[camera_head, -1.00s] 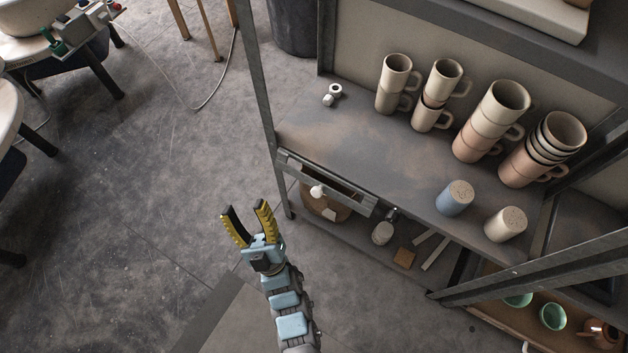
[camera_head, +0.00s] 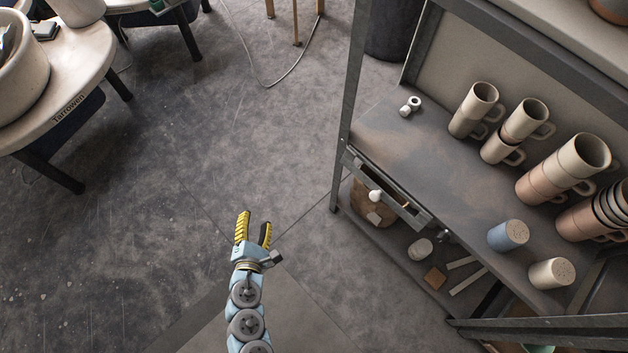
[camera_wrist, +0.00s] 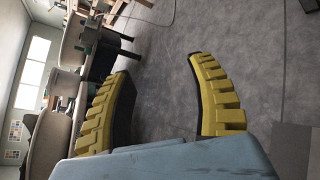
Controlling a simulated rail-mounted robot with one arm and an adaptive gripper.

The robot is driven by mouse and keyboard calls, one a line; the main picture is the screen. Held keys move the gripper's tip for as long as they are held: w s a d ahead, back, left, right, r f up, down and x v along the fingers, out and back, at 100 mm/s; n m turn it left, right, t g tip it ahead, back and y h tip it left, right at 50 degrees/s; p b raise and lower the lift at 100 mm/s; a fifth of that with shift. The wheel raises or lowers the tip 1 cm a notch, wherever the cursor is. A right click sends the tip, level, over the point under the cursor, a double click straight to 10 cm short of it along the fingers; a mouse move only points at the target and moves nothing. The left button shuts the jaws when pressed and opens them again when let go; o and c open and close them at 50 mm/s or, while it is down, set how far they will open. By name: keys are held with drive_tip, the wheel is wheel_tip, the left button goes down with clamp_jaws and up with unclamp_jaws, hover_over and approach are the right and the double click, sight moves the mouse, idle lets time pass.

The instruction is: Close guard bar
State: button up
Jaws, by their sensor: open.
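A grey metal bar (camera_head: 408,212), which I take to be the guard bar, runs along the left part of the shelf's front edge. A dark gap shows between it and the shelf edge. A white round knob (camera_head: 375,196) sits at its front. I cannot tell how the bar is hinged. My gripper (camera_head: 254,225) is open and empty, over the floor to the left of the shelf and apart from the bar. In the wrist view its two yellow ridged fingers (camera_wrist: 158,66) are spread wide, with no bar or knob between them.
Round pottery tables (camera_head: 85,75) stand at left. The floor (camera_head: 200,170) between is clear.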

drive_tip(key=s+d+r+n+h, duration=0.1)
drive_tip(key=s+d+r+h, duration=0.15)
drive_tip(key=d, duration=0.25)
drive_tip(key=s+d+r+h, duration=0.1)
drive_tip(key=d+r+h, duration=0.2)
drive_tip(key=d+h, duration=0.15)
drive_tip(key=m+g+h+p, duration=0.1)
drive_tip(key=g+h, duration=0.2)
drive_tip(key=h, duration=0.3)
approach(372, 199)
drive_tip(key=shift+b+x, duration=1.9)
drive_tip(key=shift+x, duration=3.5)
drive_tip(key=shift+r, duration=0.1)
clamp_jaws()
